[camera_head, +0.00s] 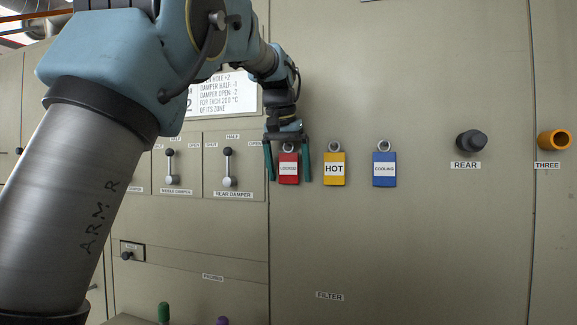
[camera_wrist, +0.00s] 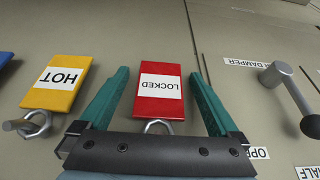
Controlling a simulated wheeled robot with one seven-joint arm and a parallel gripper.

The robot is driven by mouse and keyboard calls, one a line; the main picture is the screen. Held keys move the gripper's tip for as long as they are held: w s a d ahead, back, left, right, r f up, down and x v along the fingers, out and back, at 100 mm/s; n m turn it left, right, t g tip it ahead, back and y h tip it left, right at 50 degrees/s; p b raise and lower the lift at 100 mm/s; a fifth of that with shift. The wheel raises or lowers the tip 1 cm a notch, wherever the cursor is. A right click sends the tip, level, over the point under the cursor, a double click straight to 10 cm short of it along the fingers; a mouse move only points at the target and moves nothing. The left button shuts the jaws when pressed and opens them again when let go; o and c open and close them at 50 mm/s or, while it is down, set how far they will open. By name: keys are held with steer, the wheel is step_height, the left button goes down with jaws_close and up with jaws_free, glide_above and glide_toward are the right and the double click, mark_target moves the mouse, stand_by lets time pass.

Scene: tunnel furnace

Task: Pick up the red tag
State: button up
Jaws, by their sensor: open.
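The red tag (camera_head: 289,180) hangs by a metal ring on the beige panel and has a white label reading LOCKED. My gripper (camera_head: 288,178) is open, with one green finger on each side of the red tag. In the wrist view the red tag (camera_wrist: 160,91) lies between the two fingers of my gripper (camera_wrist: 161,82), with gaps visible on both sides. Its ring shows close to the gripper's dark palm bar. I cannot tell the exact depth of the fingertips relative to the tag.
A yellow HOT tag (camera_head: 334,180) and a blue COOLING tag (camera_head: 384,181) hang to the right of it. The rear damper lever (camera_head: 228,165) is to the left. A dark REAR knob (camera_head: 471,142) and an orange THREE knob (camera_head: 554,140) stick out farther right. The panel below is mostly clear.

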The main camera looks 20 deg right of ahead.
steer(key=c, duration=1.4)
steer(key=shift+r+p, duration=0.35)
steer(key=shift+p, duration=0.35)
